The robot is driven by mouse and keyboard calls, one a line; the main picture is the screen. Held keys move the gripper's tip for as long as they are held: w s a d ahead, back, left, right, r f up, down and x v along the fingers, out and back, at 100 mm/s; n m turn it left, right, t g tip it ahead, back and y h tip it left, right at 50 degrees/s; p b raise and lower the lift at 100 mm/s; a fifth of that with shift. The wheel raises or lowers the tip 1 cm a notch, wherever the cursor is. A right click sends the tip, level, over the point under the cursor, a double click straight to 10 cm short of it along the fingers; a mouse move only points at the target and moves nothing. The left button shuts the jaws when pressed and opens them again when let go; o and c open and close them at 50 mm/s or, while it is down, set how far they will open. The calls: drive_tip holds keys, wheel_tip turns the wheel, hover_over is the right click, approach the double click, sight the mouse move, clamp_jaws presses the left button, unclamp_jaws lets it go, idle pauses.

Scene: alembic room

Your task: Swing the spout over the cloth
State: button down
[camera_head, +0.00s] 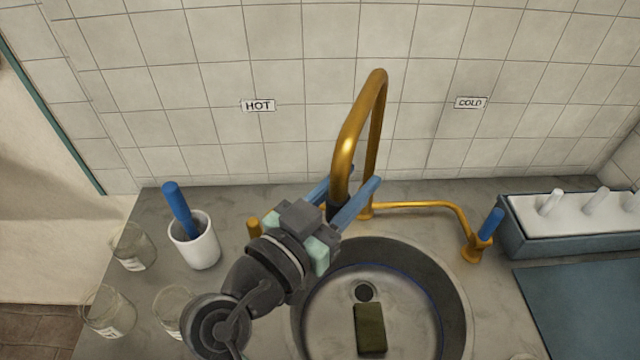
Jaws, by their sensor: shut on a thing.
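The brass spout (345,150) rises in a tall arch behind the round sink (455,300). Its free end comes down toward the sink's back left edge, with a dark tip partly hidden by my gripper. My gripper (340,193) has its blue fingers on either side of this downward leg and is shut on it. A dark green oblong (370,328), which looks like the folded cloth, lies in the sink bowl, in front of the drain. It is to the right of the spout's end and nearer to me.
A white cup (198,246) with a blue-handled tool (179,208) and several glass beakers (134,246) stand left. A brass side pipe with a blue-handled tap (488,228) is right. Beyond it are a pegged rack (560,215) and a blue mat (585,310).

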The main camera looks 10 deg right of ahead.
drive_tip(key=s+d+b, duration=0.1)
drive_tip(key=s+d, duration=0.1)
drive_tip(key=d, duration=0.6)
drive_tip(key=shift+s+t+b, duration=0.15)
drive_tip(key=shift+t+b, duration=0.15)
drive_tip(key=shift+b, duration=0.05)
drive_tip(key=shift+r, duration=0.1)
drive_tip(key=shift+y, duration=0.3)
drive_tip(key=c, duration=0.5)
unclamp_jaws()
drive_tip(key=shift+n, duration=0.3)
